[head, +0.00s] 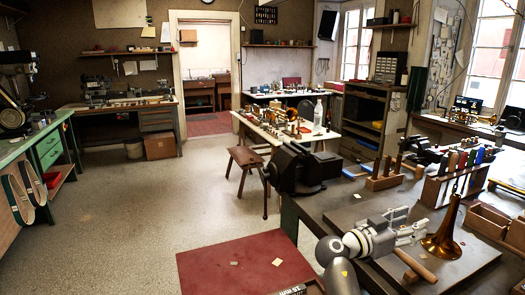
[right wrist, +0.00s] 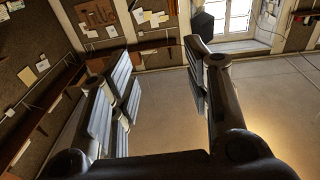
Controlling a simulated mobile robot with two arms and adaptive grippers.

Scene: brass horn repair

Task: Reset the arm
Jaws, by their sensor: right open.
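My right gripper (head: 415,225) is in the head view, above the dark workbench (head: 345,200) at the lower right. Its fingers point right, towards the brass horn bell (head: 443,238), which stands flared end down on a dark mat (head: 470,268). Whether the fingertips touch the bell cannot be told from the head view. In the right wrist view the right gripper (right wrist: 160,70) has its fingers wide apart with nothing between them. My left gripper is not in view.
A wooden-handled tool (head: 414,265) lies near my right gripper. A black vise (head: 300,168) sits at the bench's far left corner. A rack of coloured handles (head: 460,180) and wooden trays (head: 490,221) stand at the right. Open floor (head: 170,215) lies left of the bench.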

